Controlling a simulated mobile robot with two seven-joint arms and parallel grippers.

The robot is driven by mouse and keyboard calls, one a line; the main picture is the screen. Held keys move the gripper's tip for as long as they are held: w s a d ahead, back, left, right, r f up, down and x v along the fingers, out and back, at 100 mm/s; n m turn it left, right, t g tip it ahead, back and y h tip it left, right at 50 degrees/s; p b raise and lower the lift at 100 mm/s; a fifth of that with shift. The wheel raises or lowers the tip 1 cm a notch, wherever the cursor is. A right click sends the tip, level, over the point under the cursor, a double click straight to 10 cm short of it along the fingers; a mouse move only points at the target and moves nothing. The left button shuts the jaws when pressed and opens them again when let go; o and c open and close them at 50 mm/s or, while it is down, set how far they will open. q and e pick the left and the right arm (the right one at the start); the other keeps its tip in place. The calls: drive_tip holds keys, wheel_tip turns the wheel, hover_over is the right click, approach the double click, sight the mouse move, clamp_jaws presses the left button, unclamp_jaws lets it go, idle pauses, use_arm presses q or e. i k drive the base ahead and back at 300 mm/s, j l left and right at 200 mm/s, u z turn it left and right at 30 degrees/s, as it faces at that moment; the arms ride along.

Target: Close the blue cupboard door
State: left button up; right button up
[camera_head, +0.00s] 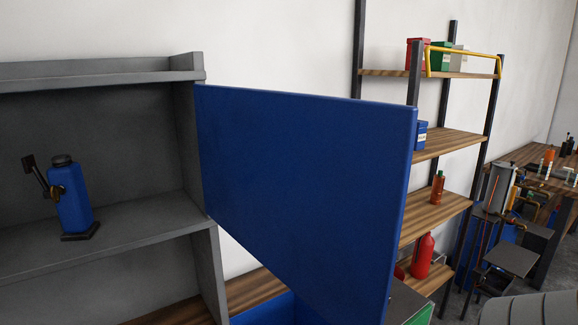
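The blue cupboard door (305,190) stands wide open in the head view. It is hinged at the right side of the grey cupboard (188,140) and swings out toward me and to the right. The cupboard's inside is exposed at the left. A blue device with a dark handle (73,205) stands on its middle shelf. Neither of my grippers is in view, and nothing is seen touching the door.
A shelf rack with wooden boards (440,141) stands behind the door at the right, holding boxes and red bottles (422,256). A workbench with tools (535,158) is at the far right. A blue bin (270,312) sits below the door.

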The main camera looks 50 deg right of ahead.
sight(314, 188)
drive_tip(key=l, duration=0.6)
drive_tip(key=k+l, duration=0.1)
drive_tip(key=l, duration=0.5)
drive_tip(key=k+l, duration=0.1)
drive_tip(key=l, duration=0.5)
